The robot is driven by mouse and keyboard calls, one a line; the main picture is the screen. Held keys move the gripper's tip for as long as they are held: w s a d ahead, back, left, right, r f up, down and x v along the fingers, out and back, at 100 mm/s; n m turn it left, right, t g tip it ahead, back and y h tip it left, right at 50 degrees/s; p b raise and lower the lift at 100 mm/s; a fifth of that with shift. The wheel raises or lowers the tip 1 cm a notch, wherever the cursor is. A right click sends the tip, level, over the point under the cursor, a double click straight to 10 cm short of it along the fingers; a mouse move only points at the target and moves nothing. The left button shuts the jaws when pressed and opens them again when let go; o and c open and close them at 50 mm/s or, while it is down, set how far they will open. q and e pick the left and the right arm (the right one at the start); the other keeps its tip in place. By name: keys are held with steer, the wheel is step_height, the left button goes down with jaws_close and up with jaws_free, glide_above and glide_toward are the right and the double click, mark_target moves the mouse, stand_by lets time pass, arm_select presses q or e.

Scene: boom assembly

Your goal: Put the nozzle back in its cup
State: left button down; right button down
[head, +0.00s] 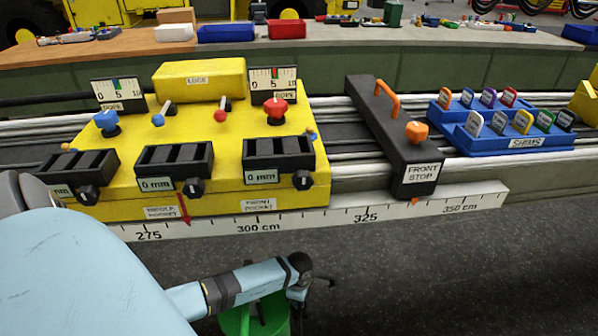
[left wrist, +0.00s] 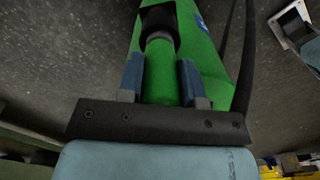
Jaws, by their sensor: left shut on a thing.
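My left gripper (left wrist: 160,84) is shut on the green nozzle (left wrist: 159,72), with one blue-grey finger on each side of it. A black collar (left wrist: 160,18) joins the nozzle's green part at the top of the left wrist view. A larger green body, which looks like the cup (left wrist: 208,62), lies right behind the nozzle. I cannot tell whether the nozzle is inside it or in front of it. In the head view the green cup (head: 237,320) shows below my left wrist at the bottom edge, partly covered by my arm. My right gripper is not in view.
A yellow carriage (head: 225,137) with black pockets stands on rails behind my arm. A ruler strip (head: 300,222) runs along its front. A black front stop (head: 400,140) and a blue shims rack (head: 530,140) are to the right.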

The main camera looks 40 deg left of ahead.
arm_select(q)
steer(key=shift+f, duration=0.45)
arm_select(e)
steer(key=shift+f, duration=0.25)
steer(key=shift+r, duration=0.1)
arm_select(q)
steer(key=c, duration=0.8)
jaws_free()
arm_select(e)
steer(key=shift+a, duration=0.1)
arm_select(q)
steer(key=shift+r, duration=0.1)
steer(key=shift+r, duration=0.35)
step_height(320, 180, up, 7)
steer(key=shift+f+p, duration=0.1)
steer(key=shift+p, duration=1.1)
steer(key=shift+r, duration=0.55)
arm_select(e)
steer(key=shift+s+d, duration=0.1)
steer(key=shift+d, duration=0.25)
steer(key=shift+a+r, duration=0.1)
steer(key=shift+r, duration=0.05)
